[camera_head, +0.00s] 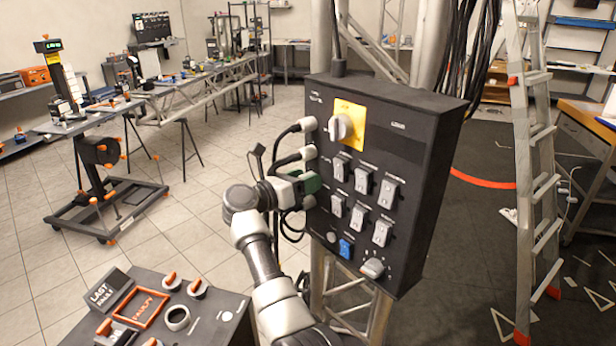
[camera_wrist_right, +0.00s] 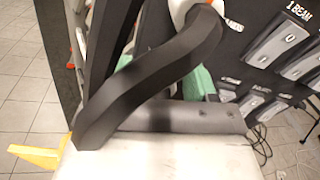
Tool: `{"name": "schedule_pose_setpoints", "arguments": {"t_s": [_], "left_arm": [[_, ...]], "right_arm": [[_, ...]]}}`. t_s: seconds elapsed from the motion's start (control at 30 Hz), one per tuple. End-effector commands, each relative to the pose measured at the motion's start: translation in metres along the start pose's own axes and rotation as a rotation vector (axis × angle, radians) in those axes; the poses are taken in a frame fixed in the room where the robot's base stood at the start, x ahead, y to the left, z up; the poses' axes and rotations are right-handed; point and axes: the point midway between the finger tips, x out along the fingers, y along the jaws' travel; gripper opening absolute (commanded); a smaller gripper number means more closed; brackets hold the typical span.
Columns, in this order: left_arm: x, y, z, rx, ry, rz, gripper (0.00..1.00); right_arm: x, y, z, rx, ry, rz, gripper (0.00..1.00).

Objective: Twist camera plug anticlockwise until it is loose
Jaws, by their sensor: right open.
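A black control box (camera_head: 425,170) hangs on a metal truss, with grey cable plugs along its left side. An upper plug (camera_head: 307,124) and a second plug (camera_head: 308,153) show there, with black cables; I cannot read which is the camera plug. My right gripper (camera_head: 297,188) is open at the box's left side, just below the second plug, and hides part of that side. In the right wrist view, dark curved fingers cross the picture, with a pale plug part (camera_wrist_right: 190,10) at the top and a green part (camera_wrist_right: 200,84) behind. Contact cannot be told. My left gripper is not visible.
The box front has a yellow plate with a grey knob (camera_head: 341,127), several rocker switches (camera_head: 362,180) and a blue switch (camera_head: 346,248). A dark console (camera_head: 215,318) stands at lower left. A ladder (camera_head: 540,190) stands right. Tiled floor at left is mostly open.

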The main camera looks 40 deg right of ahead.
Motion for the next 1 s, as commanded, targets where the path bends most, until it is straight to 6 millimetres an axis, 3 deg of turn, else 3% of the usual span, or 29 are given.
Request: {"name": "schedule_pose_setpoints", "arguments": {"t_s": [0.07, 0.4, 0.73, 1.0], "left_arm": [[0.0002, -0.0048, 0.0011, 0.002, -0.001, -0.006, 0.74], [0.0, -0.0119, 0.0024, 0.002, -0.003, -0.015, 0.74], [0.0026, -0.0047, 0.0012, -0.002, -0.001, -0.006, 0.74], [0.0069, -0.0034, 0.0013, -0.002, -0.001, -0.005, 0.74]], "right_arm": [[-0.0002, 0.0001, -0.0001, 0.0, 0.0, 0.0, 0.56], [0.0, 0.0001, 0.0001, 0.0, 0.0, 0.0, 0.07], [-0.0001, 0.0003, -0.0006, -0.053, 0.0, 0.0, 0.07], [0.0, 0.0004, -0.0008, -0.231, -0.004, -0.002, 0.07]]}}
